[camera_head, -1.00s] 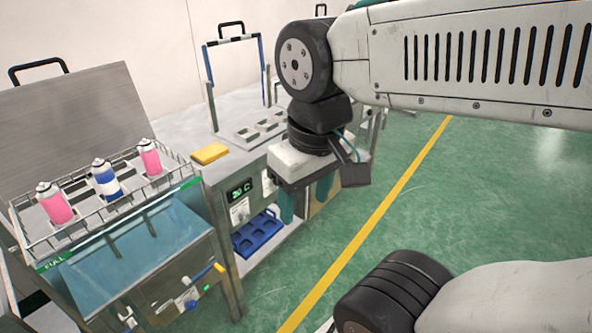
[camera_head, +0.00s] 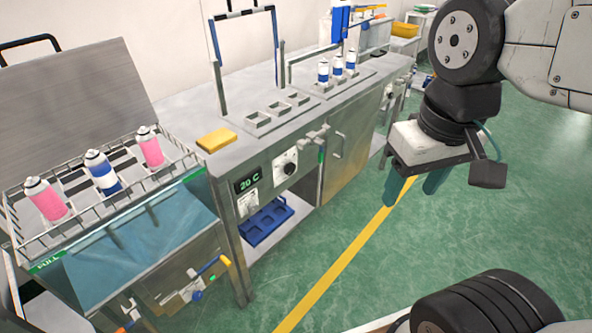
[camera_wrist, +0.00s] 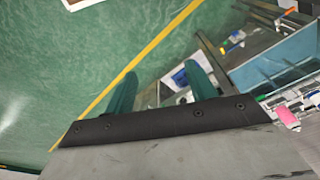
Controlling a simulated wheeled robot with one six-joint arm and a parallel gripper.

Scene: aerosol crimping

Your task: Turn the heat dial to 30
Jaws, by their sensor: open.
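The heat dial (camera_head: 285,163) is a round knob with a dark centre on a pale plate, on the front of the metal cabinet in the head view. Left of it a dark display (camera_head: 247,181) shows green digits that seem to read 20 C. The dial's pointer is too small to read. My gripper (camera_head: 413,187), with two teal fingers, is open and empty. It is right of the dial in the picture, apart from it, over the green floor. The wrist view shows the fingers (camera_wrist: 161,70) spread with nothing between them; I cannot make out the dial there.
A wire basket (camera_head: 100,207) with pink and blue cans stands at left. A yellow block (camera_head: 216,140) and several sockets are on the cabinet top. A blue tray (camera_head: 266,222) sits on the shelf below. A handle (camera_head: 338,145) sticks out right of the dial. The floor in front is open.

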